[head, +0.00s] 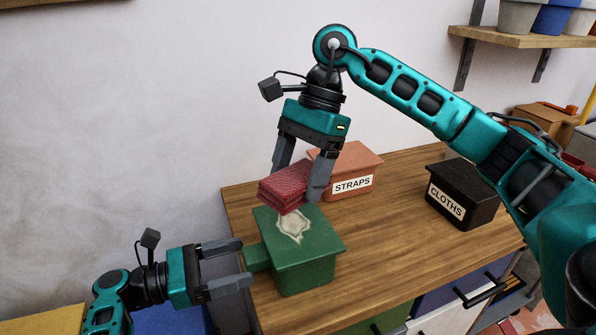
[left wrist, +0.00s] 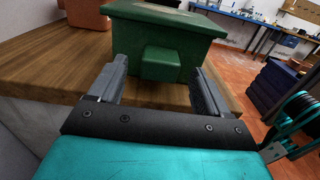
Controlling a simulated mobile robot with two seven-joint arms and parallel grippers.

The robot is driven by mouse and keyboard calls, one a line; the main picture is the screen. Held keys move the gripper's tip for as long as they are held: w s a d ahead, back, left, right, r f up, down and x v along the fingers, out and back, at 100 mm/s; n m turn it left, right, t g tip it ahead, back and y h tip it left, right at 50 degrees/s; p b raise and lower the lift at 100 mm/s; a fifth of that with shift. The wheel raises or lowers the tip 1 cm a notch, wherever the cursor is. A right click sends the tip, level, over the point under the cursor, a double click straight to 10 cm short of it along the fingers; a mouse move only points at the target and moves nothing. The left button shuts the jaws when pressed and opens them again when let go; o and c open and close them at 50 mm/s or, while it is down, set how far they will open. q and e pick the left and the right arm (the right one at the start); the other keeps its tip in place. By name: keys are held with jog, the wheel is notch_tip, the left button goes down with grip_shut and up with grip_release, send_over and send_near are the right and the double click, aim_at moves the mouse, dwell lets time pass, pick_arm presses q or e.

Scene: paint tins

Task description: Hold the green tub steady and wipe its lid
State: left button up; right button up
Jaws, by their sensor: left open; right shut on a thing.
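The green tub (head: 307,272) stands near the front left of the wooden worktop, lid on. A pale, irregular stain (head: 291,228) marks its lid. The tub also shows in the left wrist view (left wrist: 200,50), with a green block-like handle (left wrist: 162,64) on its near side. My left gripper (head: 247,262) is open, its fingers pointing at the handle, one to each side of it in the left wrist view. My right gripper (head: 297,180) is shut on a folded red cloth (head: 284,190), held over the back part of the lid. Whether the cloth touches the lid is unclear.
A terracotta box labelled STRAPS (head: 347,188) stands behind the tub. A black box labelled CLOTHS (head: 462,196) stands to the right. The worktop (head: 395,235) between the tub and the black box is clear. A shelf with pots (head: 530,38) hangs at upper right.

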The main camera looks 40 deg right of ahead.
pick_arm(q)
jog(key=shift+b+x, duration=0.45)
jog(key=shift+x, duration=1.05)
pick_arm(e)
jog(key=shift+f, duration=0.6)
pick_arm(q)
jog(key=shift+c, duration=0.2)
jog(key=c, duration=1.3)
jog(key=shift+c, duration=0.2)
jog(key=o, duration=1.4)
jog(key=shift+a, duration=0.15)
pick_arm(e)
jog(key=shift+r, duration=0.1)
jog(key=shift+r+p, duration=0.35)
jog(key=shift+p, duration=0.15)
pick_arm(q)
jog(key=shift+v, duration=0.8)
